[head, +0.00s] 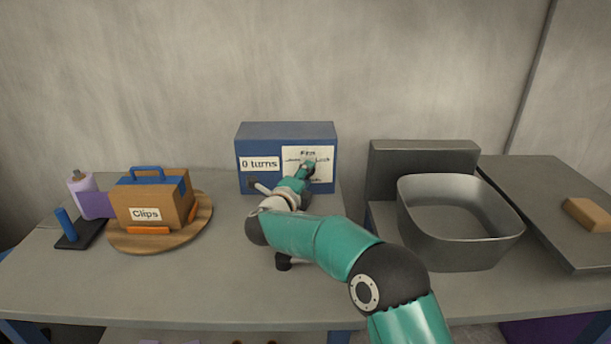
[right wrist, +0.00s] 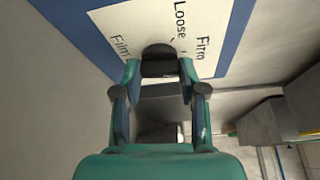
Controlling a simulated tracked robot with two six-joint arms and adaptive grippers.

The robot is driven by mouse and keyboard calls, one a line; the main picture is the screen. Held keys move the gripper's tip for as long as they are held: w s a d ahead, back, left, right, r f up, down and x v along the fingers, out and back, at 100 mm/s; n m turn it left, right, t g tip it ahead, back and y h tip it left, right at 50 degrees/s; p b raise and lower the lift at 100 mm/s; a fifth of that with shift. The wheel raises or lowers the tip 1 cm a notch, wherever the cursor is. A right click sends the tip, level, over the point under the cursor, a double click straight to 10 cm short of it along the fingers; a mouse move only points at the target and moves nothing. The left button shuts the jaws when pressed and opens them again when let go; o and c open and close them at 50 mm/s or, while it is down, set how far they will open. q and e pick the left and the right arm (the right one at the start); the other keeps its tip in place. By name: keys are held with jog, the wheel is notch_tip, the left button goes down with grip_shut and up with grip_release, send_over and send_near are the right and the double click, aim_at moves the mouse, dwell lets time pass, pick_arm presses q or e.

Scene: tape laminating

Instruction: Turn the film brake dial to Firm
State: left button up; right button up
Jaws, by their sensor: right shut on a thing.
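The film brake dial (right wrist: 159,61) is a dark round knob on a white label panel (head: 322,158) on the front of a blue box (head: 285,130). In the right wrist view the words Film, Loose and Firm are printed around it, turned sideways. My right gripper (head: 308,168) reaches the panel. In the wrist view its two fingers (right wrist: 159,72) are shut on the dial from both sides. The head view hides the dial behind the gripper. I cannot tell which word the dial points to. My left gripper is not in view.
The box also has a "0 turns" label (head: 260,163). A Clips box (head: 165,204) stands on a round wooden board (head: 118,240) at left. A grey metal basin (head: 470,245) stands at right, near a tan block (head: 588,214). The front of the table (head: 160,295) is clear.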

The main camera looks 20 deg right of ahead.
jog(key=shift+a+f+n, duration=0.2)
jog(key=shift+f+n, duration=0.1)
jog(key=shift+n, duration=0.5)
jog(key=shift+t, duration=0.3)
jog(key=o, duration=1.1)
jog(key=shift+w, duration=0.1)
jog(key=shift+o, duration=0.2)
jog(key=shift+d+r, duration=0.1)
jog(key=v, duration=1.2)
